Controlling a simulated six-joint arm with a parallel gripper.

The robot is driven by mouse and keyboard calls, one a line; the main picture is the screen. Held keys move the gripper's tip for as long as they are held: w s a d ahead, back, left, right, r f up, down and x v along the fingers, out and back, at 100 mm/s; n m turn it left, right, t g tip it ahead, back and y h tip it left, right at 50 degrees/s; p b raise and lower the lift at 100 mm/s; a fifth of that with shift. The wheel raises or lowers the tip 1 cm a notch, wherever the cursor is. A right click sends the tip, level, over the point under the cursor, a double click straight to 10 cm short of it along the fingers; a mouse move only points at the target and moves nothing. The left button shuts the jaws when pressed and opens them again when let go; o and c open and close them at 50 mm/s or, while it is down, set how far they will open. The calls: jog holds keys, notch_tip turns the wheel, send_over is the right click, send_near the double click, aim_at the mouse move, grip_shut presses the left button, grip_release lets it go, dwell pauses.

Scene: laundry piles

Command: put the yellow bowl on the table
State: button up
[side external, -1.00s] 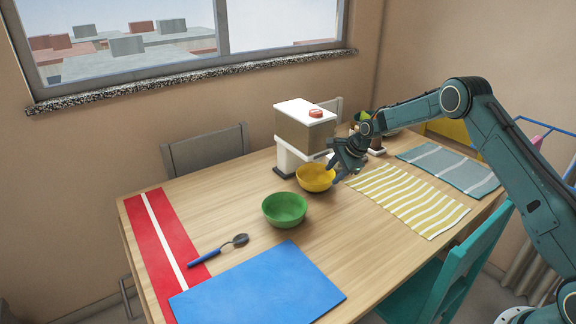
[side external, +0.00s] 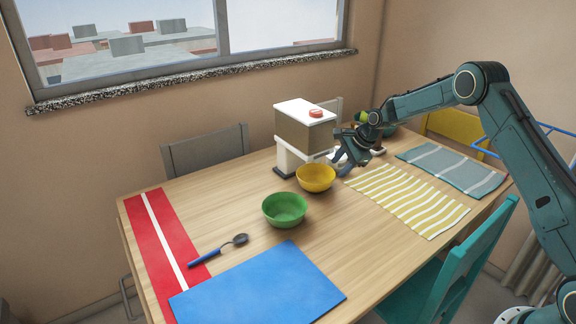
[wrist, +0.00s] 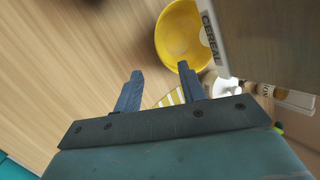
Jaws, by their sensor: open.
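The yellow bowl (side external: 316,178) sits upright on the wooden table (side external: 225,205), in front of the cereal dispenser. It also shows in the wrist view (wrist: 178,40), ahead of the fingertips and partly cut off by the dispenser labelled "CEREAL" (wrist: 214,38). My gripper (side external: 342,163) is just right of and above the bowl in the side view, apart from it. In the wrist view my gripper (wrist: 160,72) has its two fingers spread with nothing between them.
The cereal dispenser (side external: 305,130) stands close behind the bowl. A green bowl (side external: 285,209) is to the front left. A yellow striped cloth (side external: 408,198) and a grey one (side external: 452,168) lie to the right. A blue mat (side external: 257,284), a spoon (side external: 218,250) and a red runner (side external: 165,250) lie to the left.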

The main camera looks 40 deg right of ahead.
jog(key=s+a+r+n+h, duration=0.1)
jog(key=s+a+r+n, duration=0.4)
jog(key=s+r, duration=0.5)
jog(key=s+a+r+n, duration=0.5)
jog(key=s+r, duration=0.2)
jog(key=r, duration=0.6)
jog(key=s+a+n, duration=0.1)
jog(key=s+n, duration=0.2)
jog(key=s, duration=0.6)
jog(key=s+a+n, duration=0.1)
jog(key=s+n, duration=0.3)
jog(key=s, duration=0.6)
jog(key=s+a+r+n+h, duration=0.1)
jog(key=s+n, duration=0.2)
jog(key=s, duration=0.6)
jog(key=shift+s+a, duration=0.35)
jog(key=shift+a, duration=0.05)
